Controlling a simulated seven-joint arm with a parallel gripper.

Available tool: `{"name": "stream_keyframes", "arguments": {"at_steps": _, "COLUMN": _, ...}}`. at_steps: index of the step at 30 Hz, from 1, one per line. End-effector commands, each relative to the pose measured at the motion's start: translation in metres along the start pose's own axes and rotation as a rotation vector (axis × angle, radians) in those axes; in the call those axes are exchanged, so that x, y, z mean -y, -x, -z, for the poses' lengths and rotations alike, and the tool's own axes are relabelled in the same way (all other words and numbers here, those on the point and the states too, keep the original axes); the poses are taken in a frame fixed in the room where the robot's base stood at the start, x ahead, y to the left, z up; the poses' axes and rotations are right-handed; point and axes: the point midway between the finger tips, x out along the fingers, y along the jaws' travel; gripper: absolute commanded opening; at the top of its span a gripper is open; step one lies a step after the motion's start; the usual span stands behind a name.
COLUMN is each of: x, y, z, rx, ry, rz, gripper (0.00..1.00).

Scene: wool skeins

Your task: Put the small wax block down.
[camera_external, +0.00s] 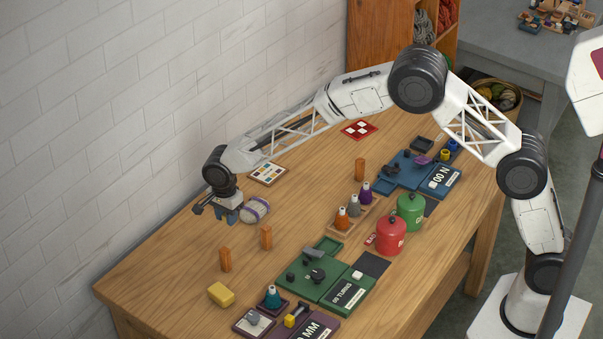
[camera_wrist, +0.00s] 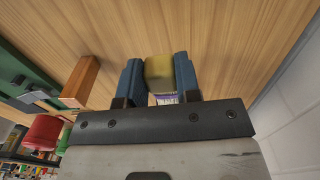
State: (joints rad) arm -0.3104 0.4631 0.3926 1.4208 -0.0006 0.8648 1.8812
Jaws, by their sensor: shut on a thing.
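My gripper (camera_external: 228,216) is above the left part of the wooden table, beside a pale lavender banded skein (camera_external: 256,209). In the wrist view its two blue fingers (camera_wrist: 159,62) are shut on a small yellowish wax block (camera_wrist: 159,75), held between the tips. The held block cannot be made out in the external view. A bit of lavender shows just below the block in the wrist view. Another yellow block (camera_external: 221,294) lies on the table toward the front left, apart from my gripper.
Two orange wooden posts (camera_external: 225,260) (camera_external: 266,237) stand in front of my gripper. A green board (camera_external: 318,275) with dark pieces, a red canister (camera_external: 391,236) and a green canister (camera_external: 410,211) are to the right. A white brick wall (camera_external: 100,150) borders the table. Bare wood lies left of the posts.

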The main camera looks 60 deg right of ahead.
Motion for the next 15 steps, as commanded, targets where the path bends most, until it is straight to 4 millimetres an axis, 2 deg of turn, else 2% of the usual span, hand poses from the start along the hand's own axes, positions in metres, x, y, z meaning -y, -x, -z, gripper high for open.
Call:
{"name": "stream_keyframes", "arguments": {"at_steps": 5, "x": 0.0000, "y": -0.0150, "z": 0.0000, "rx": 0.000, "ry": 0.000, "rz": 0.000, "gripper": 0.09}}
{"name": "stream_keyframes", "arguments": {"at_steps": 15, "x": 0.0000, "y": -0.0165, "z": 0.0000, "rx": 0.000, "ry": 0.000, "rz": 0.000, "gripper": 0.09}}
